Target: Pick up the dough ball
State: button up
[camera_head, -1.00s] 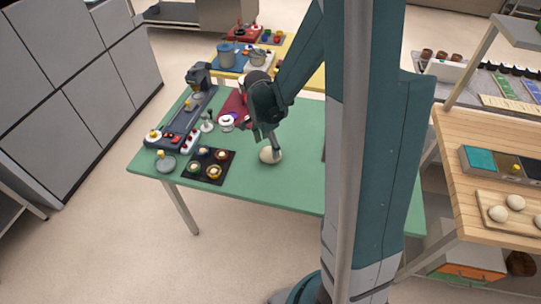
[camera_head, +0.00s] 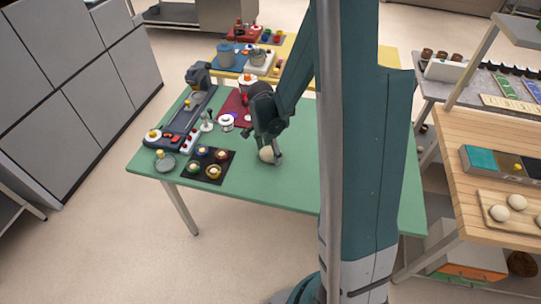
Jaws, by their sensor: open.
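The dough ball (camera_head: 266,154) is pale cream and sits on the green table, right of the black tray. My gripper (camera_head: 271,157) points down at it. One finger shows against the ball's right side and covers part of it. The jaws are open. I cannot tell whether the fingers touch the ball.
On the green table (camera_head: 290,192), a black tray (camera_head: 185,174) of small coloured pieces lies left of the ball. A dark grey device (camera_head: 190,115), a white cup (camera_head: 227,121) and a red mat (camera_head: 231,104) are farther back. Pale balls (camera_head: 516,202) lie on a wooden board at right.

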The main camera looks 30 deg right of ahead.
jog(key=shift+f, duration=0.5)
jog(key=c, duration=1)
